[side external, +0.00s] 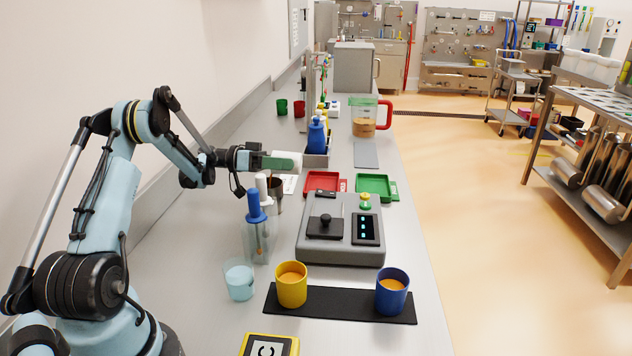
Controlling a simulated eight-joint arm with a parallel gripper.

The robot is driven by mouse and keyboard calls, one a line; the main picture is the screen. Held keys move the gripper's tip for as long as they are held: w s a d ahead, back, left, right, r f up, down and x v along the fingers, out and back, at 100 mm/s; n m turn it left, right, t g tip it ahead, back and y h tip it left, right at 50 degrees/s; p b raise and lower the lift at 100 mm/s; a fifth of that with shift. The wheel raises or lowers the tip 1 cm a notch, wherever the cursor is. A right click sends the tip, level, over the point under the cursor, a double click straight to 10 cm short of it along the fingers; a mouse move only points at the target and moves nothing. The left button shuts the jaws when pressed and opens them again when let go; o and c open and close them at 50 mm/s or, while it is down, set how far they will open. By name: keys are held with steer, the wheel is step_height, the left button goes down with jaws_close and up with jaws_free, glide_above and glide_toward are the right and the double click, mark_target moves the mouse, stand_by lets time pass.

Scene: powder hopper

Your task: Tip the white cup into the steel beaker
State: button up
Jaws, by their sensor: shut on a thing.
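My gripper (277,161) is shut on the white cup (293,160), well above the bench. The cup shows as a small pale shape at the fingers, partly covered by them. It looks tipped over on its side, but its mouth and contents cannot be made out. The steel beaker (276,196) stands upright on the bench below the gripper and cup, partly hidden behind the tool handles. Its inside is too small to read, and I see no falling stream.
A clear holder (256,246) with blue- and white-handled tools stands just in front of the beaker. Yellow (291,291) and blue (392,299) cups of orange powder stand in front.

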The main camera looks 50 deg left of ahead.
steer(key=shift+w+d+g+y, duration=0.1)
steer(key=shift+d+g+y, duration=0.05)
steer(key=shift+g+y, duration=0.35)
steer(key=shift+w+d+f+g+y, duration=0.3)
steer(key=shift+d+g+y, duration=0.05)
steer(key=shift+g+y, duration=0.15)
steer(key=shift+w+f+g+y, duration=0.15)
steer(key=shift+f+g+y, duration=0.1)
steer(key=shift+g+y, duration=0.05)
